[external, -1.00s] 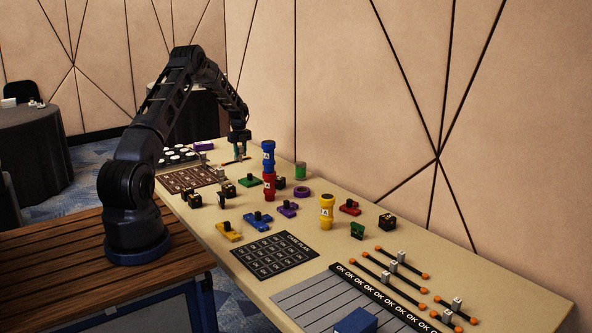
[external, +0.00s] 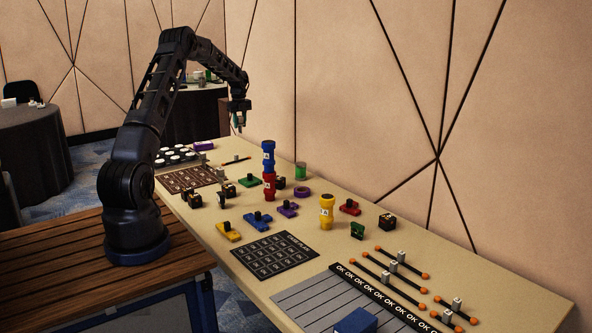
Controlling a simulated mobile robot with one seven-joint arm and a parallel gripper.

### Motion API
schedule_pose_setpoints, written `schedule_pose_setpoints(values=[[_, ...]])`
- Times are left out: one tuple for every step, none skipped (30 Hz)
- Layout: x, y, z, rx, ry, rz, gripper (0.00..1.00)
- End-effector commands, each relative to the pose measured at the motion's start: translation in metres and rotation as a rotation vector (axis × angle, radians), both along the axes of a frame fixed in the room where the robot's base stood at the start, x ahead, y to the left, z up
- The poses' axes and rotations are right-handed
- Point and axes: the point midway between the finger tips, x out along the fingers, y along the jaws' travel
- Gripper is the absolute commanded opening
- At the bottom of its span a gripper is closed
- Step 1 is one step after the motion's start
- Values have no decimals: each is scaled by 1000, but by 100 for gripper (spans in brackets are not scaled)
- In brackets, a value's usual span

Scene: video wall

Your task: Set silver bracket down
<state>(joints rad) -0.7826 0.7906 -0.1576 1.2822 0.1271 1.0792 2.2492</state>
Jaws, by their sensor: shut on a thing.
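My gripper (external: 239,122) hangs in the air above the far end of the table (external: 225,306), pointing down. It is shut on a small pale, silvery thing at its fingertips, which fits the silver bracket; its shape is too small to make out. There is clear space between the fingertips and the tabletop below.
A dark stick with an orange tip (external: 235,160) lies below my gripper. A brown grid board (external: 190,180) and a black grid mat (external: 275,254) lie flat.

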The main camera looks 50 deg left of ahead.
Motion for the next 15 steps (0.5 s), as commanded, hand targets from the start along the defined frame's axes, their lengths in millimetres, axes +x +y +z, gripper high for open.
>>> schedule_pose_setpoints(values=[[6, -11, 1, 0, -1, -15, 2], [10, -17, 1, 0, -1, -24, 2], [15, -28, 1, -1, -2, -39, 2], [20, -38, 1, -1, -2, -53, 2], [25, -48, 1, -1, -2, -68, 2], [31, -63, 2, -1, -3, -89, 2], [37, -76, 2, -1, -3, -106, 2], [41, -88, 2, -2, -2, -122, 2], [48, -105, 2, -2, -2, -145, 2], [52, -117, 2, -3, -2, -162, 2], [56, -129, 2, -3, -2, -179, 2], [61, -146, 3, -2, -3, -202, 2], [65, -159, 3, -3, -3, -219, 2], [69, -173, 2, -4, -3, -237, 2], [73, -189, 2, -4, -3, -259, 2]])
